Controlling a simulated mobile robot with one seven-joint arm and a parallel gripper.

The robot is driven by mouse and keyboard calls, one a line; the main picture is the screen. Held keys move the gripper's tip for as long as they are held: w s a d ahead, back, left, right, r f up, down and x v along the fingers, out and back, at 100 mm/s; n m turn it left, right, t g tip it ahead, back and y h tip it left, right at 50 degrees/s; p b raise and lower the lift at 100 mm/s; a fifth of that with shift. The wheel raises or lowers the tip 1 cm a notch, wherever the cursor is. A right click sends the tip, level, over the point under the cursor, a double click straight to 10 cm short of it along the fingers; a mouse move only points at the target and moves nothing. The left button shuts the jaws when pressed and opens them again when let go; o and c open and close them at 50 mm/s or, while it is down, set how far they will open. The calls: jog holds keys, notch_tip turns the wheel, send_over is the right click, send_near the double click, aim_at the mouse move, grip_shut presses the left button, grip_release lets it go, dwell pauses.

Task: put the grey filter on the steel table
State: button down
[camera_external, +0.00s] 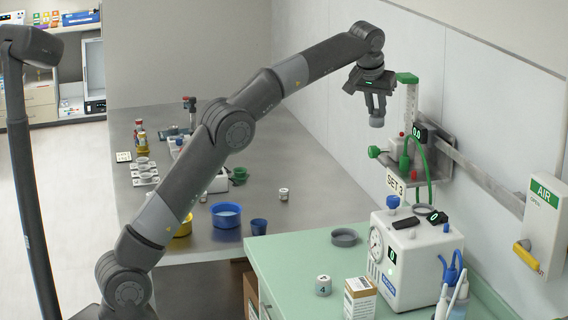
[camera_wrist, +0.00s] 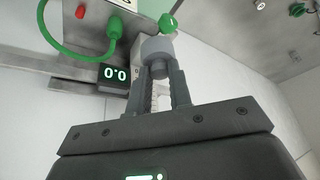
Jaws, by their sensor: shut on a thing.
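My gripper (camera_external: 375,108) is raised in front of the wall, near the flowmeter unit. It is shut on a small grey filter (camera_external: 376,121), which sits between the fingertips. In the wrist view the grey filter (camera_wrist: 157,47) shows as a round grey piece with a narrower end between the fingers of my gripper (camera_wrist: 160,75). The steel table (camera_external: 290,150) stands to the left and lower, beyond the green counter. My arm crosses in front of part of it.
The green counter (camera_external: 285,255) holds a white machine (camera_external: 412,255), a grey dish (camera_external: 345,237), a white jar (camera_external: 323,285) and a box (camera_external: 359,298). On the steel table are a blue bowl (camera_external: 226,214), a dark blue cup (camera_external: 258,227) and a small white jar (camera_external: 283,194). The table's back right is clear.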

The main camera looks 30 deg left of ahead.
jog(key=w+a+n+y, duration=0.15)
jog(key=w+a, duration=0.35)
jog(key=a, duration=0.9)
jog(key=w+a+n, duration=0.3)
jog(key=w+a, duration=0.2)
jog(key=a, duration=0.9)
notch_tip(320, 180, down, 30)
jog(key=shift+g, duration=0.3)
jog(key=w+a+f, duration=0.1)
jog(key=a+f, duration=0.1)
jog(key=a, duration=0.1)
jog(key=w+a+f, duration=0.2)
jog(key=a, duration=0.2)
jog(key=w+a+f, duration=0.2)
jog(key=a, duration=0.1)
jog(key=shift+w+a+f, duration=0.2)
jog(key=shift+f, duration=0.2)
jog(key=shift+a+f, duration=0.1)
jog(key=shift+f, duration=1.95)
jog(key=shift+f, duration=0.15)
jog(key=c, duration=1.3)
grip_release()
